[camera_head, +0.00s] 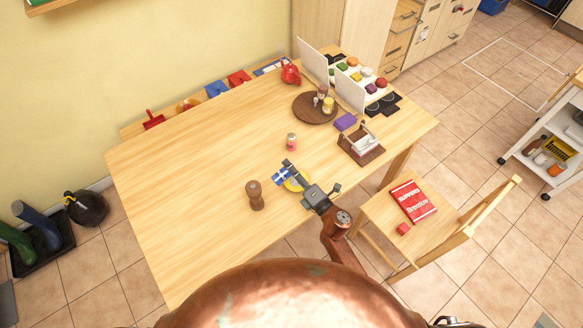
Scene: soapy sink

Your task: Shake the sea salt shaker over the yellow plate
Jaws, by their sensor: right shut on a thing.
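The yellow plate (303,181) lies on the wooden table, partly hidden beneath my right gripper. My right gripper (286,171) is over the plate, its fingers pointing up and left in the picture. It is shut on a small blue and white thing (281,177), which I take for the sea salt shaker; its lettering is too small to read. The shaker looks tilted and sits over or beside the plate's left edge; its exact height is hard to tell. My left gripper is not in view.
A brown wooden mill (256,196) stands left of the plate. A small red-topped can or jar (291,142) stands behind it. A napkin holder (361,146) and a round wooden tray (303,111) stand farther back. The table's left half is clear.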

